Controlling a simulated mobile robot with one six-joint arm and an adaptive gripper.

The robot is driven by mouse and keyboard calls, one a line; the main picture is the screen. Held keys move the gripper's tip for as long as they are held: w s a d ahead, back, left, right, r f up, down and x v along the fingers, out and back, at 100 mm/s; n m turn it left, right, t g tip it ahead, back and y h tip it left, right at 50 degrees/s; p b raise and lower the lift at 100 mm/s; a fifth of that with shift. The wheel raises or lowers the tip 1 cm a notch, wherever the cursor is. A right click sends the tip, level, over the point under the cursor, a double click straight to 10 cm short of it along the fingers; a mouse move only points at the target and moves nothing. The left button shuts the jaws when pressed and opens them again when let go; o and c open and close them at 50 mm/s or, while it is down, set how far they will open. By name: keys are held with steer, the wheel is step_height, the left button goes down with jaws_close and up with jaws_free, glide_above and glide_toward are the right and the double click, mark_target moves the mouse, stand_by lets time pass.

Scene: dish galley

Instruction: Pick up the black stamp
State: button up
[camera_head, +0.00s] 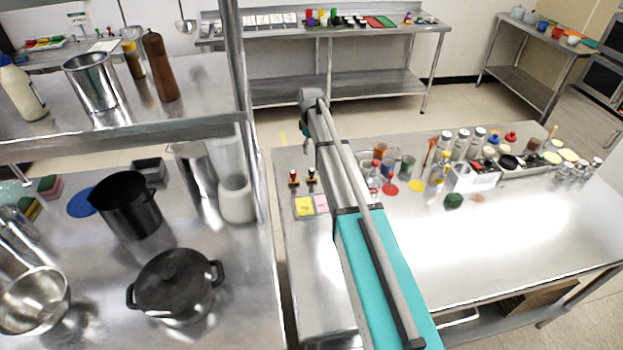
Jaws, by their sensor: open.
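The black stamp (311,176) stands upright on the right-hand steel table, near its left end. A similar stamp with a red-brown handle (293,178) stands just left of it. A yellow pad (304,207) and a pink pad (321,203) lie in front of them. My arm reaches away over this table, passing just right of the black stamp. My gripper (305,146) shows only as a small dark part left of the arm's far end, above and apart from the stamp in the picture. It is open and appears empty; most of it is hidden behind the arm.
Bottles, jars and a condiment rack (474,178) crowd the back of the right table; its front is clear. At left, a steel shelf post (240,80) rises beside a counter with a black pot (128,205) and a lidded pot (175,285). A wall table stands behind.

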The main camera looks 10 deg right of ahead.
mark_target(312, 169)
steer(key=shift+f+b, duration=3.7)
steer(key=shift+f, duration=0.3)
steer(key=shift+f, duration=0.15)
step_height(312, 169, down, 5)
steer(key=b, duration=0.5)
steer(key=shift+s+d, duration=0.1)
steer(key=shift+s, duration=0.05)
jaws_close()
